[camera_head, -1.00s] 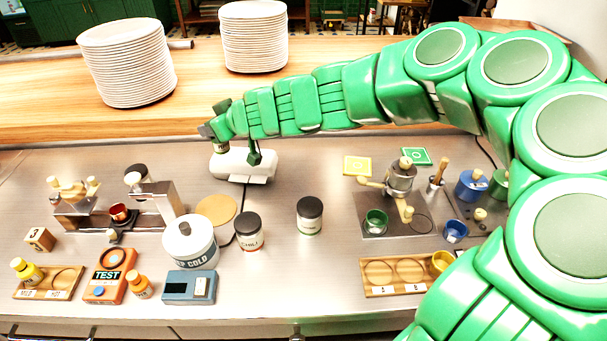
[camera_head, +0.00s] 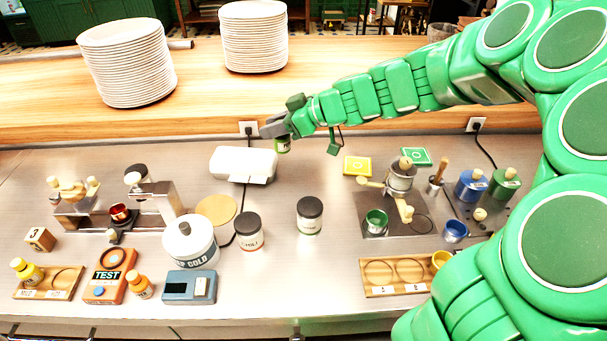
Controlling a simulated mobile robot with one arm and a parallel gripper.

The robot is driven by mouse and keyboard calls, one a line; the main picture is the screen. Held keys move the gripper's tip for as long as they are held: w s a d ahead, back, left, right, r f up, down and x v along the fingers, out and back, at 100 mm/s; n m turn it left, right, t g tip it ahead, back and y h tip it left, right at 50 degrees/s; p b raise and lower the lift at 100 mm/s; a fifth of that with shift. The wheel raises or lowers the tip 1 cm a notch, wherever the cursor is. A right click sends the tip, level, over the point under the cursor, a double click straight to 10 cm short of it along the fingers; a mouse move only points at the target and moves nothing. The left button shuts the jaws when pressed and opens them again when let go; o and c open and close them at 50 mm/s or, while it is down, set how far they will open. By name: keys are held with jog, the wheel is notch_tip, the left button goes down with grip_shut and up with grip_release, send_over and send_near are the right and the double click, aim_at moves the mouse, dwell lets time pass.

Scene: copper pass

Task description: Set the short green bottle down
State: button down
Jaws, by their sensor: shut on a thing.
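My gripper (camera_head: 276,130) is at the back of the steel counter, near the wooden ledge. It is shut on the short green bottle (camera_head: 283,147), whose lower part shows just under the jaws. The bottle's top is hidden by the gripper. It appears held up behind and just right of the white box-like device (camera_head: 244,164). I cannot tell its exact height above the counter (camera_head: 310,170).
A dark-lidded jar (camera_head: 310,216) and the CHILI jar (camera_head: 249,232) stand mid-counter. Yellow (camera_head: 357,166) and green (camera_head: 416,156) square cards lie to the right. A wooden two-hole rack (camera_head: 395,289) sits front right. Bare steel lies around the dark-lidded jar.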

jog(key=s+d+n+g, duration=0.2)
jog(key=s+d, duration=0.2)
jog(key=d, duration=0.4)
notch_tip(320, 180, down, 4)
jog(key=f, duration=0.1)
jog(key=shift+y, duration=0.3)
jog(key=shift+w+a+f, duration=0.45)
jog(key=shift+w+f, duration=1.05)
jog(key=shift+w, duration=0.75)
jog(key=shift+w+a+f, duration=0.4)
jog(key=shift+w+f, duration=1.1)
jog(key=shift+w, duration=0.7)
jog(key=shift+w+a+f, duration=0.45)
jog(key=shift+w+f, duration=1.05)
jog(key=shift+w, duration=0.75)
jog(key=shift+w+f, duration=0.1)
jog(key=shift+f, duration=1.5)
jog(key=shift+f, duration=0.15)
jog(key=c, duration=0.8)
grip_release()
jog(key=shift+c, duration=0.2)
